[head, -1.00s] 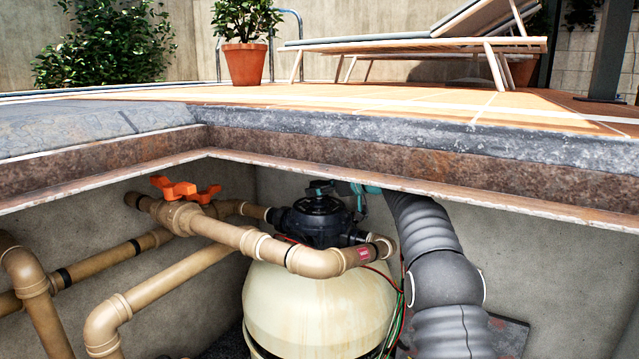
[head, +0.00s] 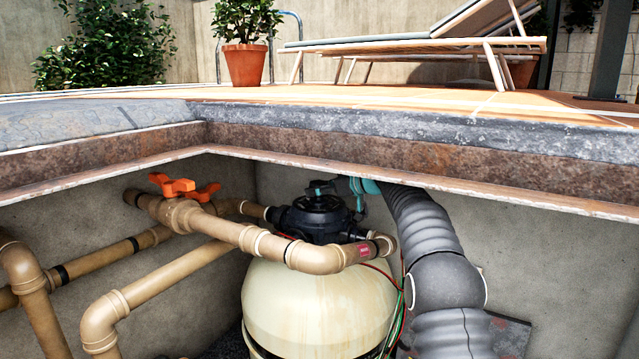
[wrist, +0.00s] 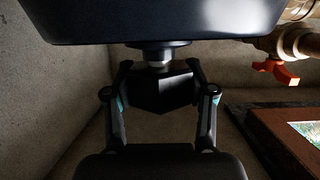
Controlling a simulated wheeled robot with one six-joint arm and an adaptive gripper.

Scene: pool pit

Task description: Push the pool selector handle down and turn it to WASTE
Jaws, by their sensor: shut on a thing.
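The black selector valve (head: 318,219) sits on top of the cream filter tank (head: 318,300), under the pit's edge in the head view. My gripper (wrist: 158,78) is shut on the dark selector handle (wrist: 163,92), with one finger on each side of it in the wrist view. A short metallic stem (wrist: 158,57) shows just above the handle there. In the head view, teal and dark parts of my gripper show at the valve's top, partly hidden by the rim. No position labels can be read, so I cannot tell which setting the handle points to.
Tan pipes (head: 230,231) with orange valve handles (head: 172,186) run left of and in front of the valve. A rusty pit rim (head: 400,165) hangs close above. Thin red and green wires (head: 402,290) hang beside the tank. Concrete walls (head: 540,260) close the pit.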

